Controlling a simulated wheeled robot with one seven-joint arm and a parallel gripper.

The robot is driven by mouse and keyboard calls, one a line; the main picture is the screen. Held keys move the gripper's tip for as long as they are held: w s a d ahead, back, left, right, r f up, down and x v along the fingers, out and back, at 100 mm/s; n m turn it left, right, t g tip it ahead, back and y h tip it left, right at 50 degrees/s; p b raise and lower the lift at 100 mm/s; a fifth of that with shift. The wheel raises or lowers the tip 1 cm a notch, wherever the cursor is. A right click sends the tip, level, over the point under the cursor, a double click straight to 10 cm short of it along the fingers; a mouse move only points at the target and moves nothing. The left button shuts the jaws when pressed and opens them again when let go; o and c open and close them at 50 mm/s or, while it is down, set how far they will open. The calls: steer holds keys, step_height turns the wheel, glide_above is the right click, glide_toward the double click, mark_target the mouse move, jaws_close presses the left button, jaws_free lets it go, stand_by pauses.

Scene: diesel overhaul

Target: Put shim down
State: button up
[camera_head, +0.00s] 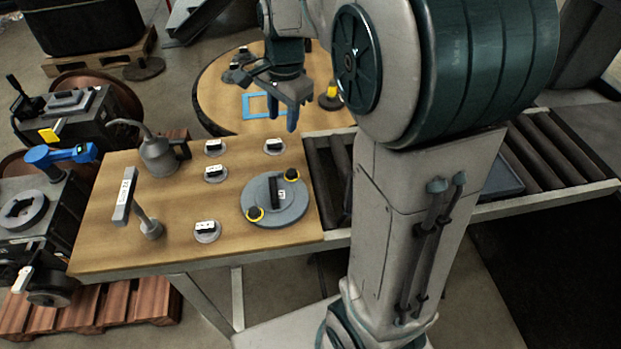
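My gripper (290,112) hangs over the round wooden table (213,85), its fingers pointing down. A narrow blue piece (292,120) shows at its lower end; I cannot tell whether it is a fingertip or something held. A blue square outline (248,106) lies on the round table just left of and behind the fingers. I cannot make out which thing is the shim. The gap between the fingers is too small and partly hidden to judge.
Dark pieces (237,72) and a black-and-yellow piece (331,97) stand on the round table. The front bench (110,245) holds a grey disc (258,211), several small labelled pieces, an oil can (158,155) and a hammer-like tool (125,195). A roller conveyor (550,150) runs right.

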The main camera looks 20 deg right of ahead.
steer(key=s+f+n+t, duration=0.2)
steer(key=s+n, duration=1)
steer(key=s, duration=0.6)
steer(key=shift+a+f+n+h, duration=0.25)
steer(key=shift+a+n+h, duration=0.05)
